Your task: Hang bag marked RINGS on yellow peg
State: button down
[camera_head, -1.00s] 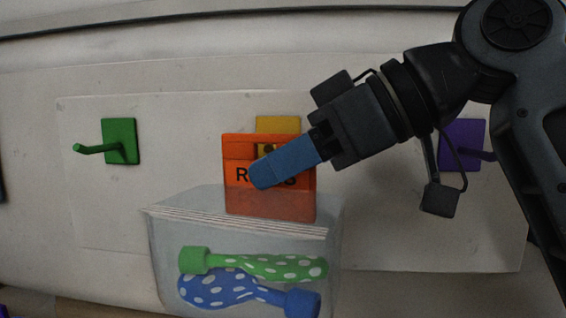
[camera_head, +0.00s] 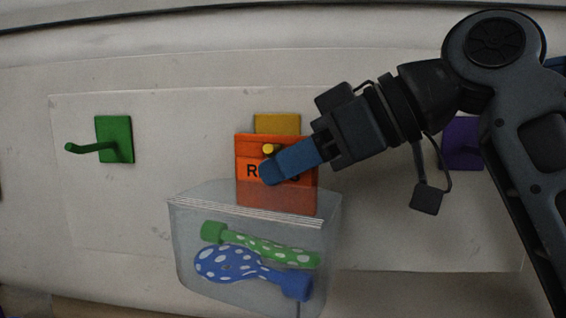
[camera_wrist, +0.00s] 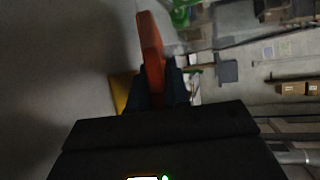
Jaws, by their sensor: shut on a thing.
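The clear bag (camera_head: 184,230) has an orange header card (camera_head: 250,195) whose lettering shows only an R and an S beside my finger. In the wrist view the card (camera_wrist: 151,60) stands edge-on between the fingers, near the yellow plate (camera_wrist: 121,92).
A green peg (camera_head: 114,141) sticks out on the left of the pale wall panel (camera_head: 180,110). A purple peg plate (camera_head: 460,145) on the right is partly hidden by my arm. The panel between the green peg and the bag is clear.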

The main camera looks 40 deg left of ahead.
jog(key=c, duration=1.4)
grip_release()
jog(key=shift+s+a+r, duration=0.15)
jog(key=shift+s+r, duration=0.05)
jog(key=shift+s, duration=0.1)
jog(key=o, duration=0.4)
jog(key=shift+s, duration=0.2)
jog(key=shift+w+d, duration=0.1)
jog(key=shift+d, duration=0.15)
jog(key=shift+w+d+r, duration=0.1)
jog(key=shift+d, duration=0.2)
jog(key=shift+b+v, duration=0.85)
jog(key=shift+v, duration=2.6)
